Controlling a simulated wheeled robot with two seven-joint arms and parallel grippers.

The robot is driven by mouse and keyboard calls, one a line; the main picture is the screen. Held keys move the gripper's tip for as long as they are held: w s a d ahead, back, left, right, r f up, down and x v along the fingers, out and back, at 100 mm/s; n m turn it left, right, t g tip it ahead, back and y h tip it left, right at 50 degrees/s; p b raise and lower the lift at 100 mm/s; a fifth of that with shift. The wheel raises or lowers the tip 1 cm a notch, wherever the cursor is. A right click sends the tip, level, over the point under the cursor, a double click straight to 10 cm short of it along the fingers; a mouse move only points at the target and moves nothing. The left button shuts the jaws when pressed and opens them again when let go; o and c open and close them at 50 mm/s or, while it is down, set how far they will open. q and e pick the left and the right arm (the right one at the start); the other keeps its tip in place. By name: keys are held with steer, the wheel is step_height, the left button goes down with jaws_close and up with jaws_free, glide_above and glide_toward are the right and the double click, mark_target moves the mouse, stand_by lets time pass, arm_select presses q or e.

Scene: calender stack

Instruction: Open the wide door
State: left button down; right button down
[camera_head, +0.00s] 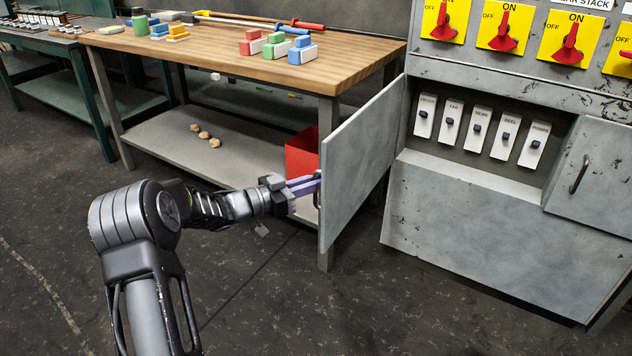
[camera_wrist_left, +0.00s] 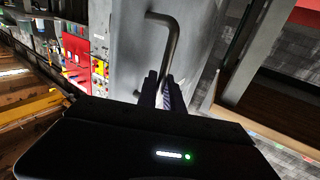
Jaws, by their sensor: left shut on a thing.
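The wide door (camera_head: 358,165) is a grey metal panel on the left side of the grey cabinet (camera_head: 470,225). It stands swung out from the cabinet, and a recess with several labelled switches (camera_head: 480,130) shows behind it. My left gripper (camera_head: 312,184) is at the door's outer face, near its free edge, shut on the door handle. The handle (camera_wrist_left: 172,35) is a bent metal bar in the left wrist view, with the gripper's fingers (camera_wrist_left: 163,92) around its lower part. My right gripper is not in view.
A smaller door (camera_head: 600,175) with its own handle (camera_head: 579,175) is at the cabinet's right. A wooden-topped workbench (camera_head: 220,65) with coloured blocks stands left of the open door. A red bin (camera_head: 302,155) is on its lower shelf, close to the door. The floor in front is clear.

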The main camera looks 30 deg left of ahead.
arm_select(q)
steer(key=c, duration=1.5)
jaws_free()
steer(key=shift+w+d+r, duration=0.15)
steer(key=shift+w+d, duration=0.05)
steer(key=shift+s, duration=0.1)
steer(key=p+v, duration=0.1)
steer(key=v, duration=0.6)
steer(key=shift+s+a, duration=0.25)
steer(key=shift+s, duration=0.05)
